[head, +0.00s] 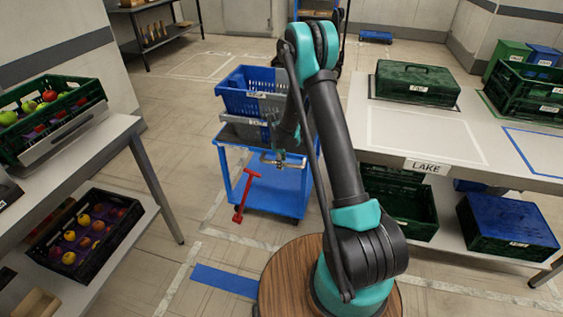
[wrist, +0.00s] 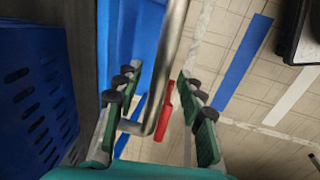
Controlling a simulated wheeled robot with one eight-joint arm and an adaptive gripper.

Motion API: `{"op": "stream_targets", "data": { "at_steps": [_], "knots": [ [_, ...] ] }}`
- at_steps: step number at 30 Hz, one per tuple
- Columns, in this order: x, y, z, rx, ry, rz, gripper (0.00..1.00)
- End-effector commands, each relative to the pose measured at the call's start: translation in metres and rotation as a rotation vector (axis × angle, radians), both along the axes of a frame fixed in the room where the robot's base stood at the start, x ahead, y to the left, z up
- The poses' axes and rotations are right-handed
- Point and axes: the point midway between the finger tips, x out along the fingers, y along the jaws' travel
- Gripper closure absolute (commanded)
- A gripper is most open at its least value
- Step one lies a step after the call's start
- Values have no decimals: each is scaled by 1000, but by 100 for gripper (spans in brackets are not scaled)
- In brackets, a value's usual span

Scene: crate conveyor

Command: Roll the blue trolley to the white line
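The blue trolley (head: 276,192) stands on the floor left of my arm, with a blue crate (head: 236,98) on top and a red pedal-like part (head: 241,205) low at its front. My gripper (head: 284,158) is at the trolley's near upper edge, partly hidden by my arm. In the wrist view, my gripper (wrist: 160,78) has its green-padded fingers apart on either side of a grey metal bar (wrist: 171,62), with gaps showing. White lines (head: 236,240) mark the floor in front of the trolley; which one the task means I cannot tell.
A blue floor strip (head: 224,280) lies in front. A shelf table (head: 105,140) with fruit crates stands left. A table (head: 430,140) with a LAKE label and green crates stands close on the right. The floor left of the trolley is open.

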Motion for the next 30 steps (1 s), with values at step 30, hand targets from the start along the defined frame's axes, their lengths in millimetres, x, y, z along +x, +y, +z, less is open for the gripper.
{"op": "stream_targets", "data": {
  "at_steps": [30],
  "knots": [
    [0, 7, 0, 0, 1, 1, 100]
  ]
}}
